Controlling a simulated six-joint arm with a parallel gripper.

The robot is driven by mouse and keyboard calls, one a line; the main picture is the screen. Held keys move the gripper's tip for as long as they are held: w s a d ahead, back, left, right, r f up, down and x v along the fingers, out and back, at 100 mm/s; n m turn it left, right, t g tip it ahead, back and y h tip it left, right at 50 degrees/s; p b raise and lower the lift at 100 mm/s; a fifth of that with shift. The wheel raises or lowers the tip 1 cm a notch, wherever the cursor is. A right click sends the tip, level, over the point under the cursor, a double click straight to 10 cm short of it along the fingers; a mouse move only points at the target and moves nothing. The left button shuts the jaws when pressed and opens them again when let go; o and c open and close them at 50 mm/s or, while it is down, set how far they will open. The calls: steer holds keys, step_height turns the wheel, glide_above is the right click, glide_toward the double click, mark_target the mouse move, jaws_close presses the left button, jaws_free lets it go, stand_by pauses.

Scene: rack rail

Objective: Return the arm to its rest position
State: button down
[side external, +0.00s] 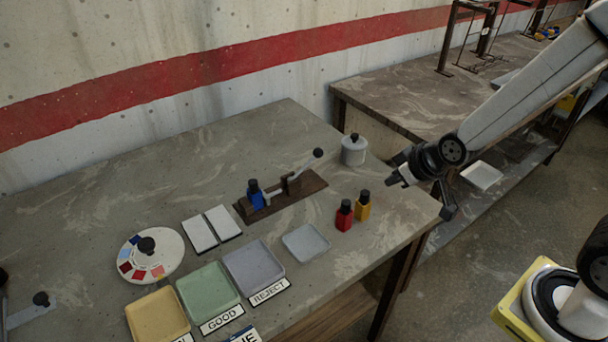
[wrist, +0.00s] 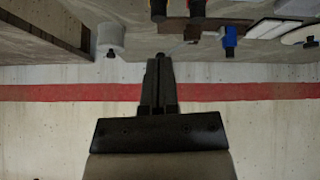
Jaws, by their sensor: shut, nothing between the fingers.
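My gripper (side external: 392,175) is in the air at the right end of the grey table (side external: 100,215), above and beyond its edge in the side external view. Its fingers are shut with nothing between them. In the wrist view my gripper (wrist: 158,62) points toward the table, with its two fingers together. My arm reaches in from the upper right of the side external view. The gripper appears apart from the objects on the table.
Near the gripper stand a grey lidded pot (side external: 354,150), a red bottle (side external: 344,215) and a yellow bottle (side external: 363,205). A blue bottle (side external: 256,195) is at a lever fixture on a wooden base (side external: 312,184). Trays and a round palette (side external: 150,256) lie left. A second table (side external: 400,90) stands behind.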

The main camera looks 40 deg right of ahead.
steer(key=s+m+g, duration=0.1)
steer(key=s+g, duration=0.3)
steer(key=s, duration=0.3)
steer(key=shift+s+d+f+m+g, duration=0.15)
steer(key=shift+s+d+m+g, duration=0.05)
steer(key=shift+d+m+g, duration=0.1)
